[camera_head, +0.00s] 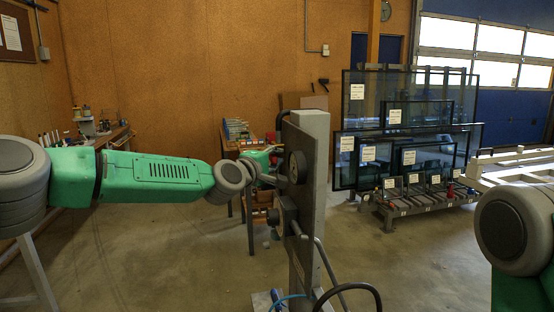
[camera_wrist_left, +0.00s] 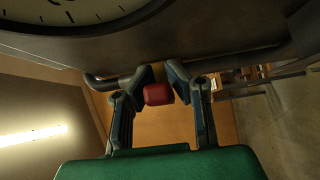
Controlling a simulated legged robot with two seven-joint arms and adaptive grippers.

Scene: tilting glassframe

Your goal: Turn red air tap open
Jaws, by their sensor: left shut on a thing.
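The red air tap (camera_wrist_left: 158,94) shows in the left wrist view between the two fingers of my left gripper (camera_wrist_left: 160,76). The fingers are closed in on it from both sides, below a dark pipe and a panel with a round gauge (camera_wrist_left: 70,12). In the head view my left gripper (camera_head: 268,180) reaches the left side of a grey post (camera_head: 312,130) with dark round gauges. The tap cannot be made out there. My right gripper is out of view; only part of my right arm shows at the right edge.
Bent metal pipes (camera_head: 328,262) and hoses stick out from the lower post. A glass-pane rack (camera_head: 400,203) stands behind to the right, and a workbench (camera_head: 232,146) stands behind the post. Open concrete floor lies between the left arm and the back wall.

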